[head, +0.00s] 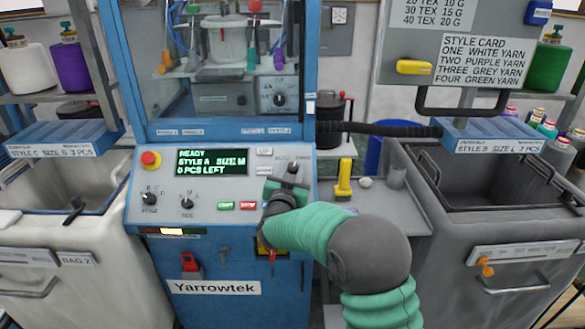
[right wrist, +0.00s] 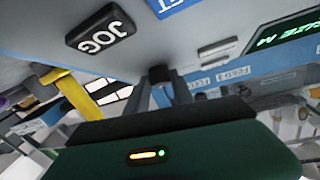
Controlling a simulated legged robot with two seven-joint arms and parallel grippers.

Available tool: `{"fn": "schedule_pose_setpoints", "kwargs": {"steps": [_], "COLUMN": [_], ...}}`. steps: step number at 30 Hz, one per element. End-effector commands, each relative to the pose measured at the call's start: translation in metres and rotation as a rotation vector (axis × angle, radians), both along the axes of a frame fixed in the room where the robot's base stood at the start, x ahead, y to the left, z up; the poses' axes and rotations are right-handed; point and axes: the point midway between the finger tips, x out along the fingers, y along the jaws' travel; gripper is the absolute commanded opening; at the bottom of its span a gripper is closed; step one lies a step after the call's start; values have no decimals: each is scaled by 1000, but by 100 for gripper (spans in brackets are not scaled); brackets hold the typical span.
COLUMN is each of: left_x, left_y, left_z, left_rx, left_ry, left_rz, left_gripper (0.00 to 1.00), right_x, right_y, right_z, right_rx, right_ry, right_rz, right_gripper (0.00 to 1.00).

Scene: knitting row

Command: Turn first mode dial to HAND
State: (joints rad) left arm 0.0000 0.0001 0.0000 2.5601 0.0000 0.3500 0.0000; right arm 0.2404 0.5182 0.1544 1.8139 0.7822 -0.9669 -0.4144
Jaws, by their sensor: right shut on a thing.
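The mode dial (head: 292,168) is a small dark knob at the upper right of the blue-framed machine's control panel (head: 215,187). The lettering beside it is too small to read, so I cannot tell its setting. My right gripper (head: 289,178) reaches it from below and is shut on the knob. In the right wrist view the dark knob (right wrist: 158,74) sits between the grey fingers (right wrist: 170,88). The green gripper body hides part of the panel around and below the dial. My left gripper is not in view.
A red stop button (head: 151,160), style dial (head: 149,198) and size dial (head: 187,203) sit left on the panel. Green (head: 225,206) and red (head: 248,206) buttons are beside my gripper. A JOG button (right wrist: 100,37) is near my fingers. A yellow-handled thing (head: 344,178) stands right of the panel.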

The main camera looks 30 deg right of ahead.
Motion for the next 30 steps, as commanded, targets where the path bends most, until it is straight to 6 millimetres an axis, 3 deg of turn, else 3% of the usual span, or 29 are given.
{"fn": "schedule_pose_setpoints", "kwargs": {"steps": [18, 30], "left_x": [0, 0], "left_y": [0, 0], "left_z": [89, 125], "left_rx": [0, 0], "left_ry": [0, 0], "left_rz": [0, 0], "left_gripper": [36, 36], "right_x": [6, 9], "right_y": [5, 5], "right_z": [10, 8], "right_rx": [286, 444], "right_ry": [-177, -274], "right_rz": [-427, -662], "right_gripper": [0, 0]}}
